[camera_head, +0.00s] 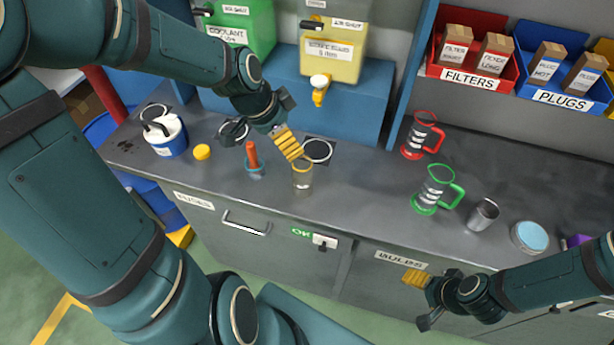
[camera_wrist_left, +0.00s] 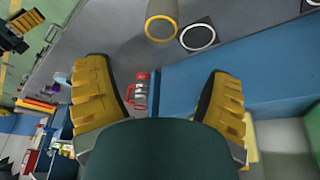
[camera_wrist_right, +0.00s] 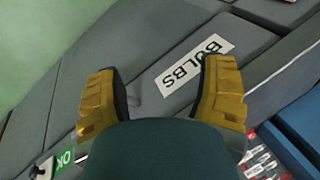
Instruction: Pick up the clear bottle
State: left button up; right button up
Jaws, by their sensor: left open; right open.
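The likely clear bottle is a see-through container with a yellow rim (camera_head: 303,180), upright on the grey counter near its front edge. In the left wrist view the yellow-rimmed container (camera_wrist_left: 161,22) shows at the top, beyond the fingertips and partly cut off. My left gripper (camera_head: 264,143) is open and empty above and to the left of it in the head view. One yellow finger pad appears just above its rim; I cannot tell whether they touch. My right gripper (camera_head: 419,300) is open and empty in front of the lower cabinet, by the BULBS label.
An orange-handled item in a small blue holder (camera_head: 254,168) stands just left of the container. A black square with a white ring (camera_head: 317,151) lies behind it. Red (camera_head: 418,136) and green (camera_head: 433,190) handled jugs and a metal cup (camera_head: 482,214) stand right. Counter between is clear.

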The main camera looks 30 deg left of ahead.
pick_arm(q)
jog(key=b, duration=0.1)
send_near(302, 162)
jog(key=d+f, duration=0.1)
jog(key=d, duration=0.2)
jog(key=x, duration=0.1)
jog(key=b+x, duration=0.1)
jog(key=x, duration=0.3)
jog(key=shift+s+a+f, duration=0.1)
jog(key=shift+a+f, duration=0.2)
jog(key=shift+c, duration=0.3)
